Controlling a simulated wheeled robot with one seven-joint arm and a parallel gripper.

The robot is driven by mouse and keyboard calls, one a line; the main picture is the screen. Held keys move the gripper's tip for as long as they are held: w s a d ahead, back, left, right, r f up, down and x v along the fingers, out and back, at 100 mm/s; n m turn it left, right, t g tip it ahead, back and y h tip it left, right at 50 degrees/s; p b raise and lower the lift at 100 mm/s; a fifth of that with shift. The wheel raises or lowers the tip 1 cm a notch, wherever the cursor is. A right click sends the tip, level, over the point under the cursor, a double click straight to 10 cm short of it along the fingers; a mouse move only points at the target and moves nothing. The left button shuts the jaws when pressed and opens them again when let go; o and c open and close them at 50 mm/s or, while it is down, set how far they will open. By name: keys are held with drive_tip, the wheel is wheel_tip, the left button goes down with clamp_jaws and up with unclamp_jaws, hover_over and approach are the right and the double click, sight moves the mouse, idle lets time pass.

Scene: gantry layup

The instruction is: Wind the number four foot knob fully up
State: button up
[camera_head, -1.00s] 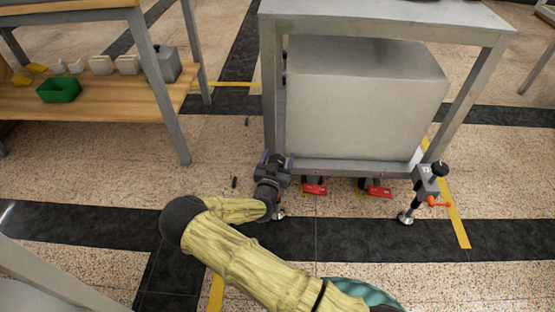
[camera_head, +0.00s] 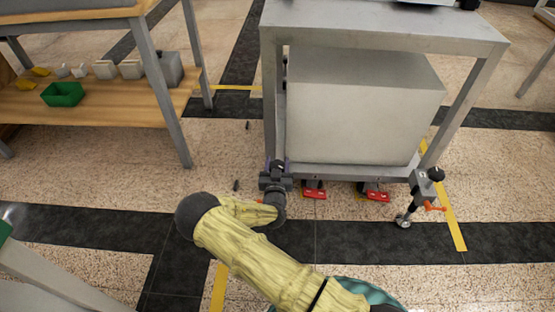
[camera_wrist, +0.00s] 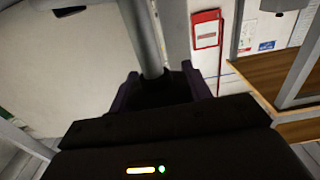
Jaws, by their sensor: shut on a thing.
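My gripper (camera_head: 277,178) is low at the front left leg of the grey metal stand (camera_head: 385,30) in the head view. It is shut on a dark foot knob (camera_head: 279,165), whose top shows just beyond the jaws. The foot below the knob is mostly hidden by my gripper and wrist. In the wrist view the jaws (camera_wrist: 165,90) close around a dark thing in front of the grey leg (camera_wrist: 143,38). No number can be read on this foot.
A second foot with a black knob (camera_head: 436,174) and orange lever (camera_head: 434,207) stands at the front right leg. Two red pedals (camera_head: 315,193) lie under the stand's lower rail. A wooden shelf bench (camera_head: 100,105) holds a green bin (camera_head: 62,94) at left.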

drive_tip(key=n+y+p, duration=0.1)
drive_tip(key=y+p, duration=0.1)
drive_tip(key=n+y+p, duration=0.1)
drive_tip(key=y+p, duration=0.1)
drive_tip(key=n+g+y+p, duration=0.1)
drive_tip(key=n+y+p, duration=0.1)
drive_tip(key=shift+a+r, duration=0.1)
drive_tip(key=shift+r, duration=0.2)
drive_tip(key=n+g+y+p, duration=0.1)
drive_tip(key=y, duration=0.1)
drive_tip(key=n+g+y+p, duration=0.1)
drive_tip(key=n+y, duration=0.1)
drive_tip(key=n+g+y+p, duration=0.1)
drive_tip(key=y, duration=0.1)
drive_tip(key=shift+s+a+f+n+p, duration=0.2)
drive_tip(key=shift+a+f+n+p, duration=0.1)
drive_tip(key=shift+a+p, duration=0.1)
drive_tip(key=shift+g+y, duration=0.4)
drive_tip(key=o, duration=1)
